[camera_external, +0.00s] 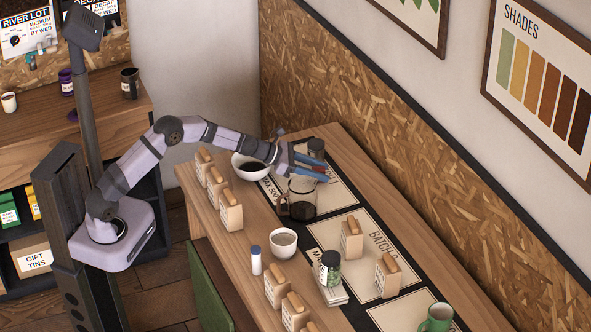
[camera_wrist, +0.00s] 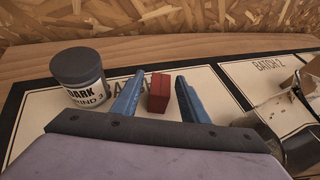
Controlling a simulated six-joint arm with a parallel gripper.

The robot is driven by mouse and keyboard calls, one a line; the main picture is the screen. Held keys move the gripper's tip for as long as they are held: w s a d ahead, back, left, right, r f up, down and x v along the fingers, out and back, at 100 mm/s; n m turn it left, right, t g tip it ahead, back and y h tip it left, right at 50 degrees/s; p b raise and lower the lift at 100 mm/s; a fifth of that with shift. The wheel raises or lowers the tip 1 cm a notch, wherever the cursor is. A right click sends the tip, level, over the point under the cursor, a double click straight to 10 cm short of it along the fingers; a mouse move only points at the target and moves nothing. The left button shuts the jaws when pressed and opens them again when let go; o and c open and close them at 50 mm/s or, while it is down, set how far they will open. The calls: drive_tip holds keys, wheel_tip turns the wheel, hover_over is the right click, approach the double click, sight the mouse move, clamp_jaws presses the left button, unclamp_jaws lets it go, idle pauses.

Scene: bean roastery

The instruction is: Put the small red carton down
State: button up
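The small red carton (camera_wrist: 158,93) shows in the wrist view between the two blue fingers of my gripper (camera_wrist: 161,76). A gap shows on each side of it, so the fingers are open and not closed on it. It appears to stand on the cream batch mat (camera_wrist: 50,125), covering part of the lettering, though its base is hard to judge. In the external view my gripper (camera_external: 326,169) is low over the far part of the counter. Only a sliver of the red carton (camera_external: 318,169) shows between the fingers there.
A dark-lidded grind jar (camera_wrist: 78,75) stands left of the fingers in the wrist view. In the external view a glass carafe (camera_external: 301,200) stands just in front of my gripper, and a bowl of dark beans (camera_external: 240,166) to its left. Several paper bags (camera_external: 352,241) stand along the counter.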

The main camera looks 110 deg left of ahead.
drive_tip(key=shift+r, duration=0.15)
drive_tip(key=shift+r, duration=0.1)
drive_tip(key=shift+s+d, duration=0.1)
drive_tip(key=shift+s, duration=0.2)
drive_tip(key=b+v, duration=0.2)
drive_tip(key=v, duration=0.9)
drive_tip(key=shift+s+d+r+b, duration=0.15)
drive_tip(key=shift+b, duration=0.15)
